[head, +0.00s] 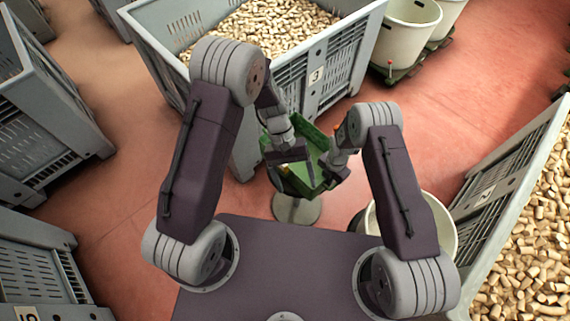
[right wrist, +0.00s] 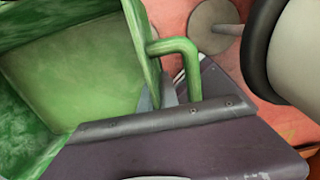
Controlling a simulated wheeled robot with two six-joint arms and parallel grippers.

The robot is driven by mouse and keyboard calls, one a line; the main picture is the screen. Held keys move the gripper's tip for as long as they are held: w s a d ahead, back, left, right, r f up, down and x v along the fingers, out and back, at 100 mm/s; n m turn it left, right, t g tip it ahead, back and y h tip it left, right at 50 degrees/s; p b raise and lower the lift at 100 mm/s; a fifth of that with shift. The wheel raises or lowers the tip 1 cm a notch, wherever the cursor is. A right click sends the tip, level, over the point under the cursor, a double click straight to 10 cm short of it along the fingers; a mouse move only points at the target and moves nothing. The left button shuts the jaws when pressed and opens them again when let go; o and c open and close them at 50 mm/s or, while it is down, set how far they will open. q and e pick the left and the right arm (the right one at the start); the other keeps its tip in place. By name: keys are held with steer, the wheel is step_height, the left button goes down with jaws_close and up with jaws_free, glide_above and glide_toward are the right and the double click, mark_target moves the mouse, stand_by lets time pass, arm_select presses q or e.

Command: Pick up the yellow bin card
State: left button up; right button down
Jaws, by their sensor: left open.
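I see no yellow bin card in either view. A green open tub (head: 312,168) is in the middle of the head view, in front of the near bin. My left gripper (head: 290,153) is open at the tub's left side; whether it touches the tub I cannot tell. My right gripper (head: 331,170) is at the tub's right side. In the right wrist view the green tub (right wrist: 75,85) fills the left, and its bent handle (right wrist: 182,46) runs down into my right jaws, which look shut on it.
A grey bin (head: 345,70) full of corks, with a pale "3" card (head: 317,76), stands ahead. Another cork bin with a "2" card (head: 486,194) is at right. Grey bins stand left. A round stand base (head: 297,209) is below the tub. Pale buckets (head: 405,30) stand behind; red floor lies between.

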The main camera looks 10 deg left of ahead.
arm_select(q)
steer(key=s+d+n+h, duration=0.3)
steer(key=d+n+h, duration=0.15)
steer(key=h, duration=0.25)
steer(key=w+a+f+n+t+h, duration=0.2)
steer(key=w+a+f+n+t, duration=0.2)
steer(key=w+a+n+t, duration=0.75)
steer(key=s+a+f+n+t+y, duration=0.45)
steer(key=s+a+n, duration=0.2)
steer(key=n, duration=0.45)
steer(key=shift+t+h, duration=0.35)
steer(key=shift+t, duration=0.05)
steer(key=x, duration=1.2)
steer(key=shift+w, duration=0.5)
steer(key=c, duration=1.4)
